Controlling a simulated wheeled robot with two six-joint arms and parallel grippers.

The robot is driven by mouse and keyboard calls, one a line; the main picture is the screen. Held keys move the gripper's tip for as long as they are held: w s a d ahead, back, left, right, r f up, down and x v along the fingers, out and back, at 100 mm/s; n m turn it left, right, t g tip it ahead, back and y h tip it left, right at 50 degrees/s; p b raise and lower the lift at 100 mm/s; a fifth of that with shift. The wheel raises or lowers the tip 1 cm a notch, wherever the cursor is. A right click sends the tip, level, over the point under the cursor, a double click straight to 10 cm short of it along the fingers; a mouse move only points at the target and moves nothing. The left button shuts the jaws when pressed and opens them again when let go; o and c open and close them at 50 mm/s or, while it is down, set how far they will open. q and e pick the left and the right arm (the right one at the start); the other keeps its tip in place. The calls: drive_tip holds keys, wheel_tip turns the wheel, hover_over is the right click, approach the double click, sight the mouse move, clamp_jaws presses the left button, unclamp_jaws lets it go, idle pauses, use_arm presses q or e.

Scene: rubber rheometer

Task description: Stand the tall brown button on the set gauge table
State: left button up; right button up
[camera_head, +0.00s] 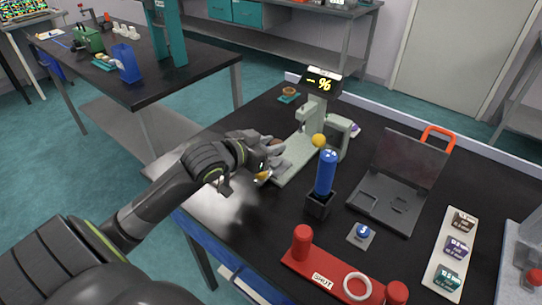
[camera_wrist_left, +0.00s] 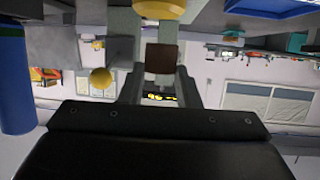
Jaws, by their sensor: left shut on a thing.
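My left gripper (camera_head: 268,155) reaches in from the left over the near end of the gauge's pale base. It is shut on the brown button (camera_wrist_left: 161,58), which shows between the two fingers in the left wrist view; in the head view only a small brown part (camera_head: 276,142) shows between them. The pale green gauge (camera_head: 303,140) stands behind the gripper, with a dark display (camera_head: 322,82) reading a yellow percent sign. My right gripper is not in view.
A yellow ball (camera_head: 318,141) is beside the gauge, above a blue cylinder (camera_head: 326,172) in a black holder (camera_head: 319,205).

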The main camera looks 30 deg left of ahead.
use_arm(q)
drive_tip(key=shift+f, duration=1.7)
drive_tip(key=shift+f+b, duration=0.15)
drive_tip(key=shift+b, duration=0.15)
drive_tip(key=o, duration=0.9)
drive_tip(key=shift+o, duration=0.2)
drive_tip(key=shift+r, duration=0.25)
drive_tip(key=p+v, duration=0.3)
drive_tip(key=v, duration=0.9)
drive_tip(key=shift+p, duration=0.3)
